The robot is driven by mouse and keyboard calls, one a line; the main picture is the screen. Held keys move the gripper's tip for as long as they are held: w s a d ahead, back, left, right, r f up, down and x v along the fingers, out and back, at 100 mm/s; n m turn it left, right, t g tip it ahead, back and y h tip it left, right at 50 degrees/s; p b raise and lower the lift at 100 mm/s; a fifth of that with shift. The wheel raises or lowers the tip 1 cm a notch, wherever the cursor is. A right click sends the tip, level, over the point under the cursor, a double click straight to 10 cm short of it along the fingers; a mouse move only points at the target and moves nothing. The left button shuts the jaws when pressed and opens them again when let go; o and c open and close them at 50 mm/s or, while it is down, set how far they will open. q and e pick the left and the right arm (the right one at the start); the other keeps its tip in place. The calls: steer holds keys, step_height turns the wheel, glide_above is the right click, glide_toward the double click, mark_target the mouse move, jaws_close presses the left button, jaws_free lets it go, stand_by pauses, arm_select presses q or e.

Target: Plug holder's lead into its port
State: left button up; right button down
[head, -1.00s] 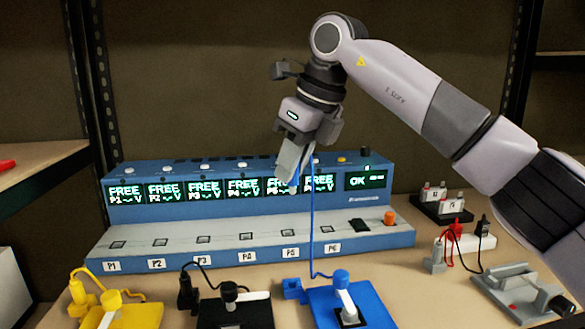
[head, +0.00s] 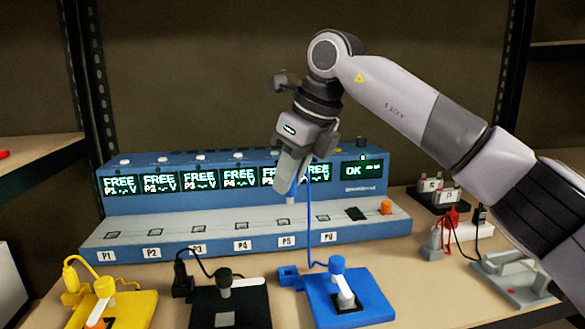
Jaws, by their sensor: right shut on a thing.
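My right gripper (head: 284,188) is pointed down and shut on the blue lead's plug, which is mostly hidden by the fingers. Its tip shows just above the rack's sloped shelf, near the P5 port (head: 284,222); I cannot tell whether it touches. The thin blue lead (head: 309,220) hangs from the gripper down to the blue holder (head: 376,293) on the bench. The charging rack (head: 230,240) has ports labelled P1 to P6, with displays above that read FREE; the P5 and P6 displays are partly covered by my gripper. My left gripper is not in view.
A yellow holder (head: 140,308) and a black holder (head: 255,300) stand left of the blue one, in front of the rack. A grey holder (head: 512,283) and small meters (head: 445,196) are at the right. An orange button (head: 386,207) is on the rack's right end.

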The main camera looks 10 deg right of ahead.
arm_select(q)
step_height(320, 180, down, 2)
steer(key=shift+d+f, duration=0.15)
arm_select(e)
steer(key=shift+f, duration=0.45)
steer(key=shift+w+a+f, duration=0.2)
steer(key=shift+w+a, duration=0.05)
steer(key=shift+w, duration=0.1)
arm_select(q)
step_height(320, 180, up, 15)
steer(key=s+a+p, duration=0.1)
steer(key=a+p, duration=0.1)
steer(key=p, duration=1.6)
steer(key=shift+p, duration=0.35)
arm_select(e)
steer(key=w+a, duration=0.6)
steer(key=a, duration=0.2)
steer(key=shift+w+a, duration=0.4)
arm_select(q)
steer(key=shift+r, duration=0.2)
arm_select(e)
steer(key=shift+r, duration=0.1)
